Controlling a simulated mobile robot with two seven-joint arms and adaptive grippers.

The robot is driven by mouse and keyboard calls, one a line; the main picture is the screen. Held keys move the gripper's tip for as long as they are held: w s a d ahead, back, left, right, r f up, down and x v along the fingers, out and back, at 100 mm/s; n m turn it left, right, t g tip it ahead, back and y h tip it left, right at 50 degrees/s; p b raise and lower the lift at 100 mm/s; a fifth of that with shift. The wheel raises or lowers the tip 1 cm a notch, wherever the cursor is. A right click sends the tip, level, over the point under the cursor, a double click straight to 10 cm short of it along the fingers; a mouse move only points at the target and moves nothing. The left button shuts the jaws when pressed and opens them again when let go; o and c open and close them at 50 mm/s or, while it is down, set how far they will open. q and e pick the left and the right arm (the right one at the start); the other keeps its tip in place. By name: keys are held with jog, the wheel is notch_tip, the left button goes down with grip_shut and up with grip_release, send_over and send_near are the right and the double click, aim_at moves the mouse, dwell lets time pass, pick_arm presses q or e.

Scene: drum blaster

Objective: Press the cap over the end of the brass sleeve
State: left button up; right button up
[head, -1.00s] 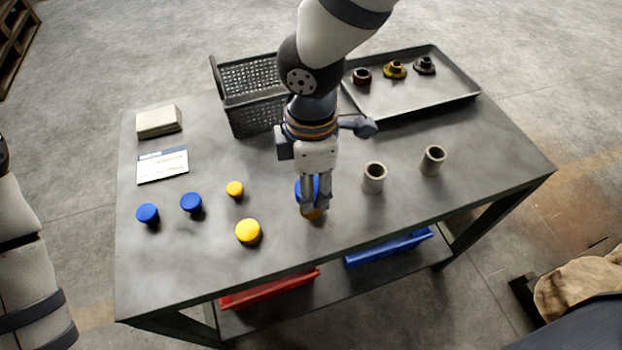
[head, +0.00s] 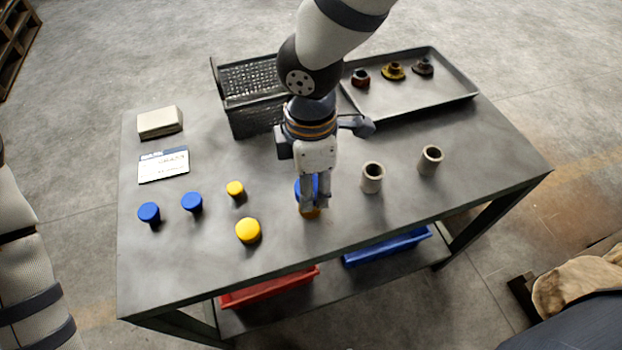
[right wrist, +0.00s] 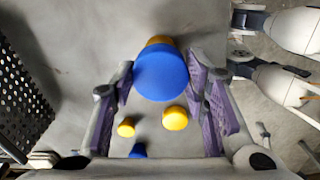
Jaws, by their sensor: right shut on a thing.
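My right gripper (head: 315,208) points down over the front middle of the table and is shut on a blue cap (head: 299,190). In the right wrist view the blue cap (right wrist: 161,76) sits between the fingers. The brass sleeve (head: 310,214) shows just under the cap and fingertips, and its edge (right wrist: 159,40) shows beyond the cap in the right wrist view. Cap and sleeve look lined up; I cannot tell how far the cap is over the end. My left gripper is out of view.
Loose blue caps (head: 149,212) and yellow caps (head: 248,231) stand to the left. Two grey sleeves (head: 372,178) (head: 431,160) stand upright to the right. A black basket (head: 255,122) and a metal tray (head: 415,103) with flanged parts are at the back. The front right is clear.

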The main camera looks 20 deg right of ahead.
jog(key=shift+f, duration=0.55)
dwell(0.8)
jog(key=shift+f, duration=0.4)
dwell(0.3)
jog(key=o, duration=1)
jog(key=o, duration=0.5)
jog(key=shift+r, duration=0.1)
